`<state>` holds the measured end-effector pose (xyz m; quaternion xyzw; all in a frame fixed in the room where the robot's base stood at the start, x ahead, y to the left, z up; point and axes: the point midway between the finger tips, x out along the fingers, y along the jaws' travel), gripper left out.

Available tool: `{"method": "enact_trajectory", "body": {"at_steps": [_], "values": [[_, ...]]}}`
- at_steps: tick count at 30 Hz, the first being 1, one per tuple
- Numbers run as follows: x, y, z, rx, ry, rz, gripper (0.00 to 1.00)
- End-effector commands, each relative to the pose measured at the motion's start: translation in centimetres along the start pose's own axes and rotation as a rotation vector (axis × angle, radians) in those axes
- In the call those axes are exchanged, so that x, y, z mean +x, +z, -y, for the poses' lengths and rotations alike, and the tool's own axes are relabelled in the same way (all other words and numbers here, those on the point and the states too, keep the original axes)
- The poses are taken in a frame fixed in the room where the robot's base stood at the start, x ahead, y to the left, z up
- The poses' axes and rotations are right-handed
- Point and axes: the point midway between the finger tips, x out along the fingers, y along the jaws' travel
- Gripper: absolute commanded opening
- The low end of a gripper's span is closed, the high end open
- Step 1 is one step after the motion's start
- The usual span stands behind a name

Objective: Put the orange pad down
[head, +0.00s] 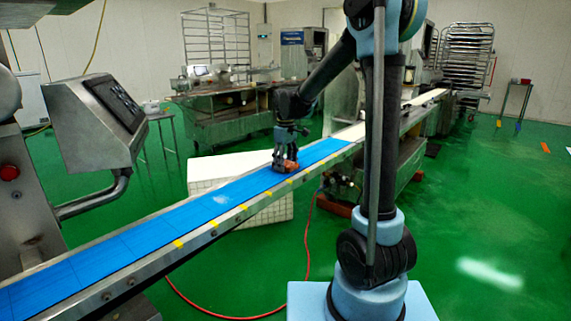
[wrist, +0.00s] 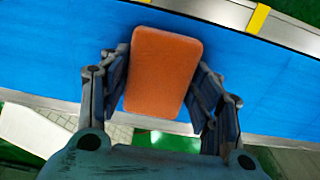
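The orange pad (wrist: 163,70) is a flat block with rounded corners, between the two fingers of my gripper (wrist: 163,62) in the wrist view. The fingers lie against its left and right edges.
Yellow marks (head: 243,208) line the belt's metal near edge. A white crate (head: 250,216) stands on the floor under the belt. A machine with a control panel (head: 100,115) stands at the left. The blue belt is clear toward the lower left.

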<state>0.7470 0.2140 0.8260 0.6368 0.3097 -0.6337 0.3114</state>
Motion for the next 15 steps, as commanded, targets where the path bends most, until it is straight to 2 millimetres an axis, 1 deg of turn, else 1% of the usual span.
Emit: {"method": "enact_trajectory", "body": {"at_steps": [1,2,15], "values": [[0.36,0.23,0.14,0.0,-0.004,0.003,0.7],[0.39,0.24,0.11,0.001,-0.004,0.003,0.73],[0.05,0.33,0.04,0.002,-0.002,0.002,0.73]]}}
